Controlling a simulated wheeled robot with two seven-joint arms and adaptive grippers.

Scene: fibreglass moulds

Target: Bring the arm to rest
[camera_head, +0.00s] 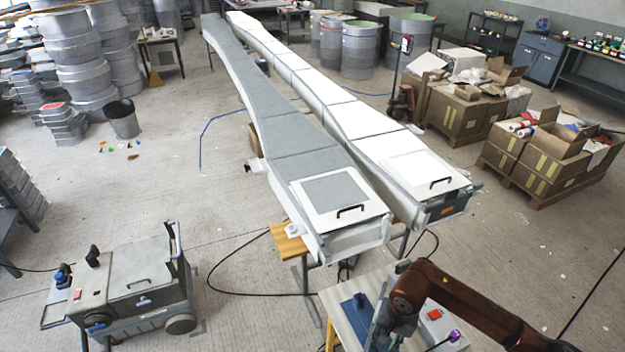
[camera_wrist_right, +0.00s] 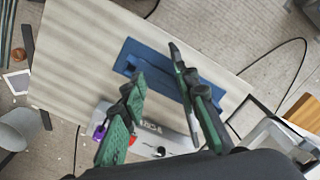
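My right arm (camera_head: 455,292) comes in from the lower right of the head view and reaches over a small pale-topped table. My right gripper (camera_head: 380,326) points down over this table. In the right wrist view its two green-padded fingers (camera_wrist_right: 155,66) stand apart with nothing between them. A blue flat piece (camera_wrist_right: 128,62) lies on the tabletop below the fingers; it also shows in the head view (camera_head: 352,313). I cannot tell the height of the fingers above the table. My left gripper is not in view.
A grey box with a red button (camera_head: 435,314) and a purple plug (camera_head: 454,336) sits on the small table (camera_wrist_right: 75,60). Two long moulds (camera_head: 325,160) stand behind it. A grey wheeled machine (camera_head: 135,280) stands at left. A black cable (camera_head: 240,292) crosses the floor.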

